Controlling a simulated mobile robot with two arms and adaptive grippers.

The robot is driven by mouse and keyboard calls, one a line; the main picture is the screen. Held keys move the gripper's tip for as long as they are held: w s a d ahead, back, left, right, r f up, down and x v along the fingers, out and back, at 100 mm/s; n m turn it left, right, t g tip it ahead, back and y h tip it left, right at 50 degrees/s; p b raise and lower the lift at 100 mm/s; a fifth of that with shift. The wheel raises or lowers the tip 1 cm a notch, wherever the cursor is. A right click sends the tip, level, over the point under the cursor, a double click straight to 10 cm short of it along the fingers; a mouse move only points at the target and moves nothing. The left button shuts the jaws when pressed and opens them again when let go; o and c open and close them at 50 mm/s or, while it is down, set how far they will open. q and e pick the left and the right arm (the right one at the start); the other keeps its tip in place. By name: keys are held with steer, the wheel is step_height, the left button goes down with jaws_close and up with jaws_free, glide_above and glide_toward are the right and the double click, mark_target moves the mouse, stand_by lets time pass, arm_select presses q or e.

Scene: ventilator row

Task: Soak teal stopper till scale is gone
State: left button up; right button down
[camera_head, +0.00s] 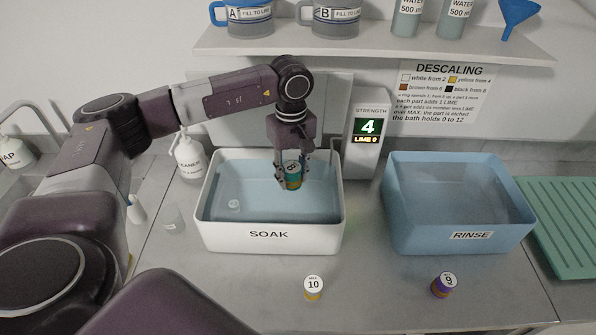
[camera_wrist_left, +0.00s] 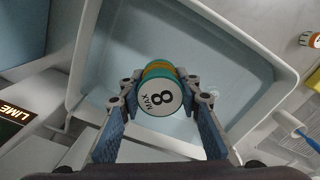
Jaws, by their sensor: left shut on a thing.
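The teal stopper (camera_head: 293,181) has a white top marked MAX 8 and a yellow-orange band around its side. My left gripper (camera_head: 293,178) is shut on it and holds it upright in the white SOAK bath (camera_head: 268,237). In the left wrist view the stopper (camera_wrist_left: 158,96) sits between the fingers of my left gripper (camera_wrist_left: 160,100). I cannot tell exactly how deep it sits in the pale blue liquid. The strength meter (camera_head: 367,128) behind the bath reads 4, with LIME 0 below. My right gripper is not in view.
The blue RINSE bath (camera_head: 458,240) stands to the right, beside a green ribbed mat (camera_head: 570,225). A yellow-banded stopper marked 10 (camera_head: 313,287) and a purple one marked 9 (camera_head: 443,285) stand in front. Jugs A (camera_head: 245,20) and B (camera_head: 332,20) are on the shelf.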

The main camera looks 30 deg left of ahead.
arm_select(q)
step_height(320, 180, down, 13)
steer(key=b, duration=0.7)
steer(key=shift+f, duration=0.15)
steer(key=shift+d+f+b, duration=0.1)
steer(key=shift+f+b, duration=0.4)
steer(key=shift+f, duration=0.45)
stand_by(0.9)
stand_by(1.4)
stand_by(0.7)
step_height(320, 180, up, 17)
steer(key=p, duration=0.9)
